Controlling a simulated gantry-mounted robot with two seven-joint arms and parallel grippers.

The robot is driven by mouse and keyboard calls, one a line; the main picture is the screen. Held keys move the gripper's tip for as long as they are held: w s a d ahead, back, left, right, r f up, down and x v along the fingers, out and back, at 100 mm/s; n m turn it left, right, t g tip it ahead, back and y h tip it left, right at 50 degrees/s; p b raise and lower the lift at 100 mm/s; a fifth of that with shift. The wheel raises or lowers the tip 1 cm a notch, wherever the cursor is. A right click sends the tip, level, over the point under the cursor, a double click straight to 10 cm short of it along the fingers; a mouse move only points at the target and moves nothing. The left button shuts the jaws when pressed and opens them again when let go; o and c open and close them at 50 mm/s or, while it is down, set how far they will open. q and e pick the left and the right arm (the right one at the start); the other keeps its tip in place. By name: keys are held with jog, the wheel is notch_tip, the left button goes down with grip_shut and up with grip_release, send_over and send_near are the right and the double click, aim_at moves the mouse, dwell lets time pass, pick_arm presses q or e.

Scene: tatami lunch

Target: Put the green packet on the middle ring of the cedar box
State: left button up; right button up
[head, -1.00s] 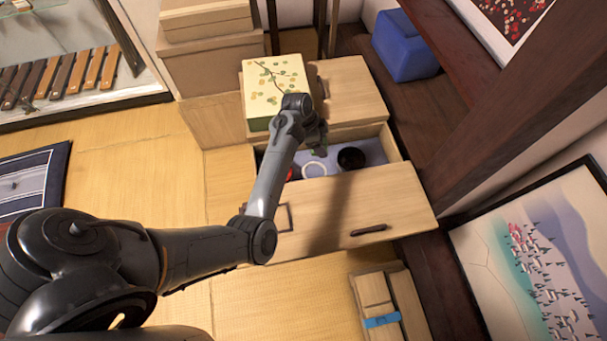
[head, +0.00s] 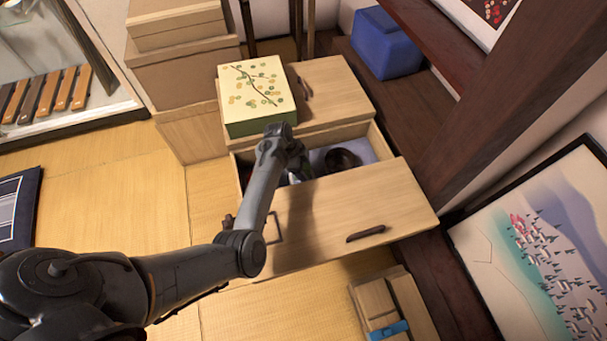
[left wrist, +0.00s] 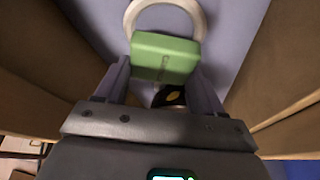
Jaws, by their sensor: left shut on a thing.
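My left gripper (head: 292,166) reaches down into an open pale wooden drawer (head: 325,215), apparently the cedar box. In the left wrist view, its fingers (left wrist: 165,85) are shut on the green packet (left wrist: 165,57). A white ring (left wrist: 190,8) lies on the lilac drawer floor beyond the packet, which overlaps its lower part in that view. A dark round thing (left wrist: 170,97) shows partly below the packet. In the head view, a dark ring or bowl (head: 341,160) lies right of the gripper. The forearm and drawer front hide much of the inside. My right gripper is out of view.
A yellow and green patterned box (head: 255,90) stands on the chest top (head: 335,90) just behind the drawer. Stacked boxes (head: 180,45) rise at the back left. A small wooden box with a blue band (head: 385,310) lies in front.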

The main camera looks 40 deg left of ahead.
pick_arm(q)
notch_tip(320, 180, down, 3)
jog(key=shift+f+b, duration=0.1)
jog(key=shift+b, duration=0.5)
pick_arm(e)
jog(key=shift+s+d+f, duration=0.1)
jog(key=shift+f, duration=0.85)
pick_arm(q)
jog(key=o, duration=1)
